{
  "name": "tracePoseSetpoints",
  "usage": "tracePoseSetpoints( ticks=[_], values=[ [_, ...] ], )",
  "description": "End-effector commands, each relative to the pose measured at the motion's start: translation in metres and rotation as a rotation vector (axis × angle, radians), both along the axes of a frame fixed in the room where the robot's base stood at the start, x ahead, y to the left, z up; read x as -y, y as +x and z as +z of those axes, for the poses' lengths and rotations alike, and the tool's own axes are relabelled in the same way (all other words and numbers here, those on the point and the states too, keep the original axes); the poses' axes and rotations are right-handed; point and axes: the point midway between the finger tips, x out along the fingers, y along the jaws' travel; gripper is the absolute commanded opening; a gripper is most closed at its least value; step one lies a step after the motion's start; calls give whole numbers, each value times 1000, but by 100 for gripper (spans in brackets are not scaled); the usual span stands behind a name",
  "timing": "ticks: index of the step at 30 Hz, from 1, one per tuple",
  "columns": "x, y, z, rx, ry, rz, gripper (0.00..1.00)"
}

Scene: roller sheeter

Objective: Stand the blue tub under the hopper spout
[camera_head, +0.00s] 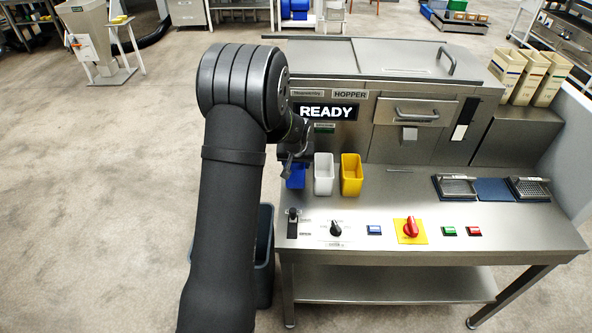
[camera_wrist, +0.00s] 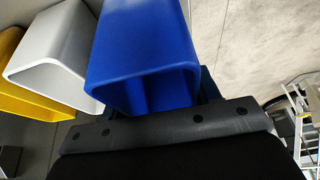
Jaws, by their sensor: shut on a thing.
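The blue tub (camera_head: 296,180) is at the left end of a row of three tubs on the steel table. It fills the middle of the wrist view (camera_wrist: 145,45). My gripper (camera_head: 294,161) is shut on it from above and hides its upper part in the head view. I cannot tell whether its base touches the table. The hopper spout (camera_head: 409,134) is a small pale outlet below a handled drawer front on the machine, to the right of the tubs. The tabletop below the spout looks clear.
A white tub (camera_head: 323,175) stands close beside the blue one, then a yellow tub (camera_head: 351,175). Two grated trays (camera_head: 456,188) (camera_head: 529,188) lie at the right. Knobs and buttons, including a red knob (camera_head: 411,228), line the front edge. A READY display (camera_head: 327,111) is lit.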

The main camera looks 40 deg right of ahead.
Motion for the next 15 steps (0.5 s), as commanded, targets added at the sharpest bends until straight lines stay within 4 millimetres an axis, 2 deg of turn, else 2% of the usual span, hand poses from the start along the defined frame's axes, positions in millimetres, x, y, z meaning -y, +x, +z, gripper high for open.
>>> tracePoseSetpoints(
  ticks=[1,7,12,15],
  values=[
    [1,1,14,3,-4,1,32],
    [1,1,53,4,-3,-1,32],
    [0,0,71,2,0,-1,32],
    [1,-1,74,0,0,-1,32]
  ],
)
